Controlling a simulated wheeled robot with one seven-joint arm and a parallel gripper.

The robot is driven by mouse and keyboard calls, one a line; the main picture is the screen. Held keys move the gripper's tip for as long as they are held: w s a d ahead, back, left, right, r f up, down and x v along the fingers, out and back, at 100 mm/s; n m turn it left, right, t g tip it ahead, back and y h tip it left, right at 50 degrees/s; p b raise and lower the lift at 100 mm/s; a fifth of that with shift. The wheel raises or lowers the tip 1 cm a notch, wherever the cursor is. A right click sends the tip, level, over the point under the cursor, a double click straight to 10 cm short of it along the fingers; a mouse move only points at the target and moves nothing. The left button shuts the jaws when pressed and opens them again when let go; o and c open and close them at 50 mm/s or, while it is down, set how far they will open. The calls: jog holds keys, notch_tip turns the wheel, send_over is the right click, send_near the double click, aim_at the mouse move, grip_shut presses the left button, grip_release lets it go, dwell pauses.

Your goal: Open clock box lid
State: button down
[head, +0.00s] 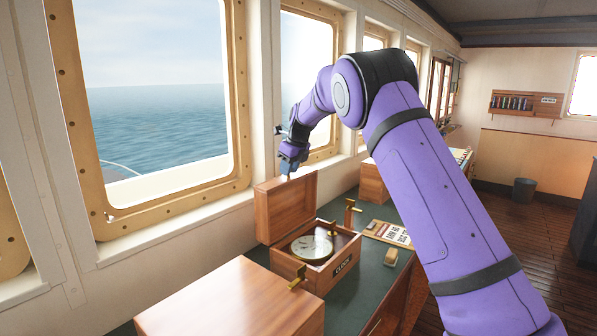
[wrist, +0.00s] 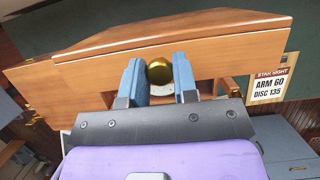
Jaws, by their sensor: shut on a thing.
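The wooden clock box (head: 318,276), labelled CLOCK, stands on the green counter. A round white-faced dial in a brass ring (head: 312,248) sits inside it. The box's lid (head: 287,207) stands raised, roughly upright, at the back of the box on the window side. My gripper (head: 289,170) is at the lid's top edge. In the wrist view my gripper (wrist: 159,75) has its two blue fingers on either side of a round brass knob (wrist: 159,71), shut on it. The lid's wood (wrist: 215,40) fills much of that view. The knob is hidden in the head view.
A large closed wooden box (head: 235,300) stands in front of the clock box. Windows line the left.

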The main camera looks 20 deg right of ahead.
jog(key=shift+w+a+f, duration=0.15)
jog(key=shift+w+a, duration=0.3)
jog(key=shift+w, duration=0.25)
jog(key=shift+w+a+f, duration=0.15)
jog(key=shift+w+a, duration=0.3)
jog(key=shift+w, duration=0.25)
jog(key=shift+w+a+f, duration=0.15)
jog(key=shift+w+a, duration=0.3)
jog(key=shift+w, duration=0.25)
jog(key=c, duration=0.9)
grip_release()
jog(key=v, duration=1)
jog(key=shift+s+r, duration=0.1)
jog(key=shift+r, duration=0.25)
jog(key=shift+d, duration=0.1)
